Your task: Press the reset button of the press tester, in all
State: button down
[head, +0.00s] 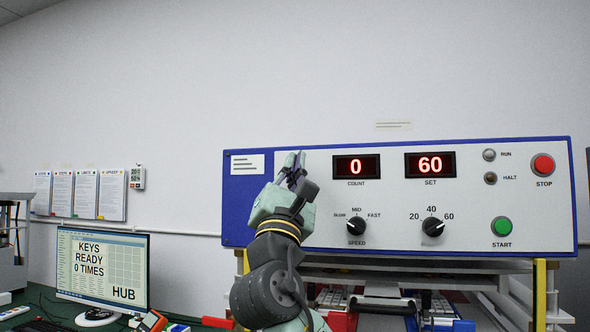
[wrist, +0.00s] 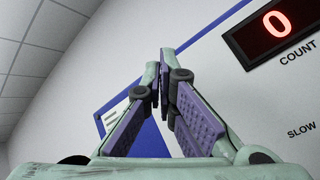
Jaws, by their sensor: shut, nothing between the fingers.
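The press tester (head: 390,195) has a white front panel with a blue border and fills the right of the head view. Its COUNT display (head: 356,166) reads 0, and it also shows in the wrist view (wrist: 277,25). My gripper (head: 294,160) is shut and empty, fingers pointing up, in front of the panel's left part, left of the COUNT display. In the wrist view the closed fingertips (wrist: 163,72) overlap the blue border and white panel. I see no button labelled reset; my gripper and arm hide part of the panel. I cannot tell whether the fingertips touch it.
The SET display (head: 430,165) reads 60. A SPEED knob (head: 356,226), a second knob (head: 433,226), a red STOP button (head: 542,164) and a green START button (head: 502,226) sit on the panel. A monitor (head: 101,268) reading "KEYS READY 0 TIMES" stands lower left.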

jog(key=s, duration=0.1)
jog(key=s+a, duration=0.1)
jog(key=s, duration=0.2)
jog(key=shift+s+a+b, duration=0.25)
jog(key=shift+s+b, duration=0.1)
jog(key=shift+b, duration=0.05)
dwell(0.9)
